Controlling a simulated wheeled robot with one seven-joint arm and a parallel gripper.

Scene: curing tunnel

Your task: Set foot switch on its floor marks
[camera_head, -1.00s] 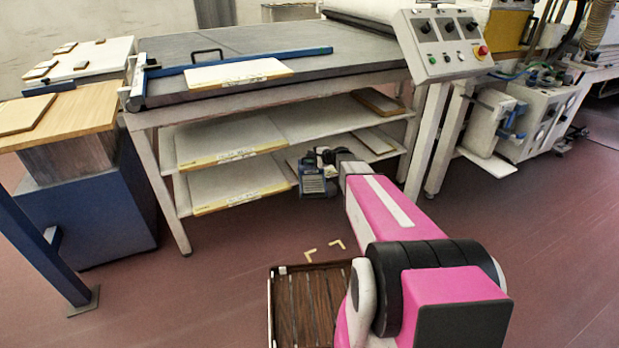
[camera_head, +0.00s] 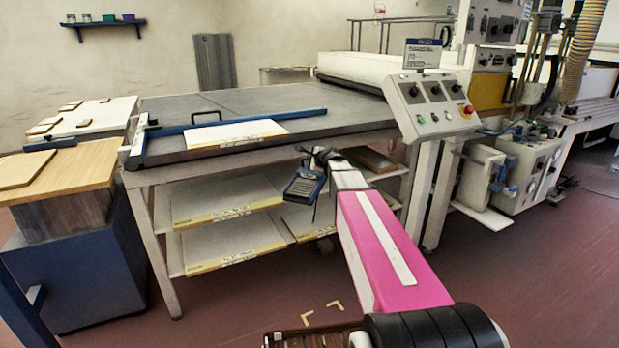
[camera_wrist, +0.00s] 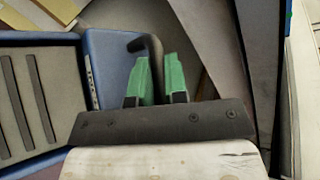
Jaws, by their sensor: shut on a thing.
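The foot switch (camera_head: 303,187) is a blue box with a dark ribbed top. It hangs tilted from my gripper (camera_head: 324,156), in front of the bench's upper shelf and well above the floor. In the wrist view, my gripper's green fingertips (camera_wrist: 156,78) are closed around a dark bent handle, and the foot switch's blue body (camera_wrist: 117,68) with its grey ribbed pedal lies to the left. The floor marks (camera_head: 336,305) are pale yellow corner pieces on the reddish floor, below and in front of the bench. Two corners show; any others are hidden or out of frame.
The grey-topped bench (camera_head: 350,110) has shelves with white boards (camera_head: 232,236) behind the foot switch. A control panel (camera_head: 432,104) overhangs at the right. A blue cabinet (camera_head: 90,260) stands at the left. A brown slatted tray (camera_head: 300,341) shows at the bottom edge.

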